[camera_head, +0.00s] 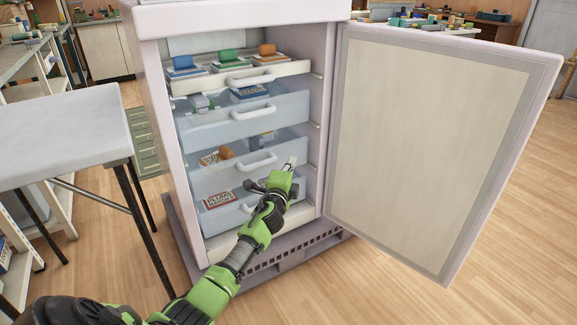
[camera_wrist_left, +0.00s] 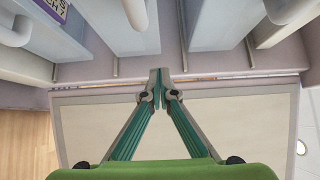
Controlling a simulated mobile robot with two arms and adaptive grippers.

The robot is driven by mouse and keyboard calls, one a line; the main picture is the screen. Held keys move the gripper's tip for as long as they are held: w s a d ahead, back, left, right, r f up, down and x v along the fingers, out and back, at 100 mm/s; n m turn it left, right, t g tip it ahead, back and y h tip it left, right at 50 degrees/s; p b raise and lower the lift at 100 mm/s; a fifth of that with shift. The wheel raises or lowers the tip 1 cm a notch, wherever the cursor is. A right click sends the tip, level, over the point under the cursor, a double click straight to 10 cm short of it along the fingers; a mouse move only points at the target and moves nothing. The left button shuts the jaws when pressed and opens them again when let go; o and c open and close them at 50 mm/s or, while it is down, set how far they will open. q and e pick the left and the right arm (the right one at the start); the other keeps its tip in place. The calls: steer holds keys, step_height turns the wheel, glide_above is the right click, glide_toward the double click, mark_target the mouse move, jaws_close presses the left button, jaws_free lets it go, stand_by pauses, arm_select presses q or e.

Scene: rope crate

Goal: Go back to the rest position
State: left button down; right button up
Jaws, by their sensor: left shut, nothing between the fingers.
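My left gripper (camera_head: 290,164) reaches into the picture on its green arm, in front of the lower drawers of an open white cabinet (camera_head: 158,130). In the left wrist view its two fingers (camera_wrist_left: 159,72) meet at the tips with nothing between them. Behind them in that view are the cabinet's drawers and the inner face of the open door (camera_wrist_left: 85,125). In the head view the gripper overlaps the right part of the lower drawers; I cannot tell whether it touches them. My right gripper is not in view.
The cabinet door (camera_head: 430,140) stands wide open to the right. Several drawers with white handles (camera_head: 257,161) hold small boxes and blocks. A grey table (camera_head: 60,130) stands at the left. The cabinet rests on a grey pallet (camera_head: 290,255). Wooden floor at front right is clear.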

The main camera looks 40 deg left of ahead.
arm_select(q)
steer(key=shift+p+v, duration=0.4)
steer(key=shift+v, duration=1.5)
